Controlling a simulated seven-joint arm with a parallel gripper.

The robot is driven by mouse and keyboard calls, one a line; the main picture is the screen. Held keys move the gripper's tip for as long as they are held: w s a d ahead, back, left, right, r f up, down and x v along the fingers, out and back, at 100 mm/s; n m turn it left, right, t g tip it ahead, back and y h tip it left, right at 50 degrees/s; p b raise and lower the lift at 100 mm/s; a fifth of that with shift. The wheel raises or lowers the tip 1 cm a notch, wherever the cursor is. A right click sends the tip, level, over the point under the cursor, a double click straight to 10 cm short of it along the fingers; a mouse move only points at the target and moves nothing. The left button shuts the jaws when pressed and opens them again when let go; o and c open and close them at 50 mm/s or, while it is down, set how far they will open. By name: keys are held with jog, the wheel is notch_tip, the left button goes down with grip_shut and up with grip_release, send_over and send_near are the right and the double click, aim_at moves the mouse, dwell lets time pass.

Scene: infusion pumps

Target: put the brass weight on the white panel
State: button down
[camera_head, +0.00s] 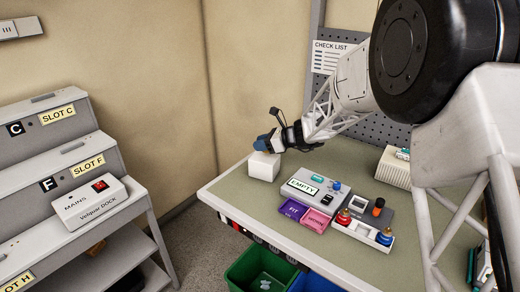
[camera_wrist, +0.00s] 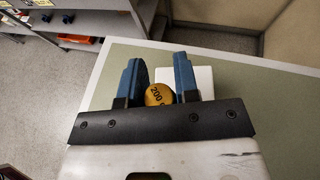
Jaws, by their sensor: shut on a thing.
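The brass weight (camera_wrist: 157,95), a round yellow disc marked 200, sits between the blue fingers of my gripper (camera_wrist: 160,85) in the wrist view. My gripper is shut on it. The white panel (camera_wrist: 204,76) shows behind and to the right of the weight, partly hidden by the right finger. In the head view the panel looks like the top of a white block (camera_head: 263,167) at the table's far left corner. My gripper (camera_head: 264,144) is right over or at this block there. The weight is hidden in the head view, and I cannot tell whether it touches the panel.
A grey unit marked EMPTY (camera_head: 315,187), a purple tray (camera_head: 292,209), a pink tray (camera_head: 315,220) and a holder with red and blue knobs (camera_head: 362,231) stand right of the block. A stepped shelf with a MAINS dock (camera_head: 92,203) is at left. Green table (camera_head: 250,198) is bare around the block.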

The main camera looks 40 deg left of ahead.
aim_at(260, 156)
jog(key=shift+w+a+f, duration=0.1)
jog(key=shift+w+a, duration=0.7)
jog(key=shift+a, duration=0.1)
jog(key=shift+f, duration=1.75)
jog(key=shift+f, duration=0.15)
jog(key=c, duration=0.9)
grip_release()
jog(key=shift+o, duration=0.2)
jog(key=shift+d, duration=0.1)
jog(key=v, duration=1.2)
